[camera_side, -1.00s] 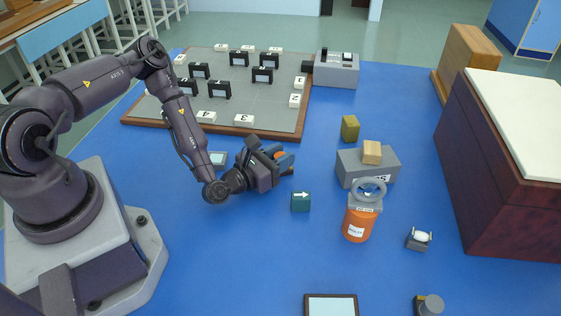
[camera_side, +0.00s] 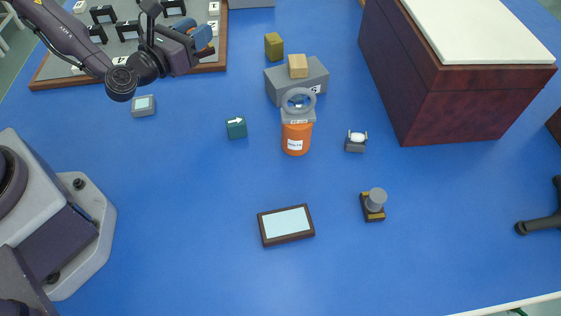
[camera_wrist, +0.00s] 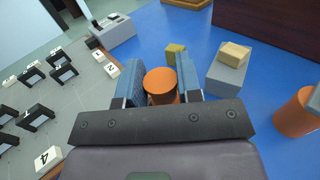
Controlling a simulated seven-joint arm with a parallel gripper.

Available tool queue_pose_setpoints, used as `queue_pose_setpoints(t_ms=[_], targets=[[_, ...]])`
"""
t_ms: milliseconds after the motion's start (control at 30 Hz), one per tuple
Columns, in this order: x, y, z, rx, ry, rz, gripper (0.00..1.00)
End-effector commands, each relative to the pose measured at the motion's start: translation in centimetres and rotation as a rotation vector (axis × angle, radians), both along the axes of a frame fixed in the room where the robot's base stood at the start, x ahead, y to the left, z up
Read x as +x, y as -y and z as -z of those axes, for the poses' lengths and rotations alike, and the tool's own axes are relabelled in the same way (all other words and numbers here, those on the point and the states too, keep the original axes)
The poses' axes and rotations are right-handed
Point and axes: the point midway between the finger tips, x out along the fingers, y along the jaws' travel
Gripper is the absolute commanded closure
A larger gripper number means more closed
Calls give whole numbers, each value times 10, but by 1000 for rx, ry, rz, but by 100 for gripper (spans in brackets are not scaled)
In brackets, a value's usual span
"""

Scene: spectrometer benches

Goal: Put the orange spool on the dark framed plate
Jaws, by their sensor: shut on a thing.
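My gripper (camera_side: 202,38) is at the upper left of the side view, above the near right edge of the grey board. In the wrist view, its blue fingers (camera_wrist: 159,88) are shut on the orange spool (camera_wrist: 160,82), whose round top faces the camera. In the side view the spool is mostly hidden by the fingers. The dark framed plate (camera_side: 286,223) lies flat on the blue table at the lower middle of the side view, with a pale, empty face. It is well apart from my gripper.
An orange canister with a grey ring (camera_side: 296,138) stands between my gripper and the plate, near a teal arrow block (camera_side: 236,128). A grey block (camera_side: 314,83) carries a tan block. A grey knob piece (camera_side: 375,203) is right of the plate. Table left of the plate is clear.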

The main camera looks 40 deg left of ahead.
Motion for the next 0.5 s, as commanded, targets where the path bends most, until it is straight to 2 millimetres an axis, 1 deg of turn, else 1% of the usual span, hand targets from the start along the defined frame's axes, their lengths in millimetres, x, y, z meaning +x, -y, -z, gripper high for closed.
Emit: queue_pose_setpoints(t_ms=[33,100,133,267,367,467,500], targets=[[0,-1,-10,1,5,-2,92],[0,2,-21,2,3,5,92],[0,10,-18,1,-1,24,92],[0,37,-17,-1,-1,85,92],[-2,62,-16,0,-1,141,92],[-6,94,-16,-2,-2,213,92],[-9,108,-16,-2,-1,246,92]])
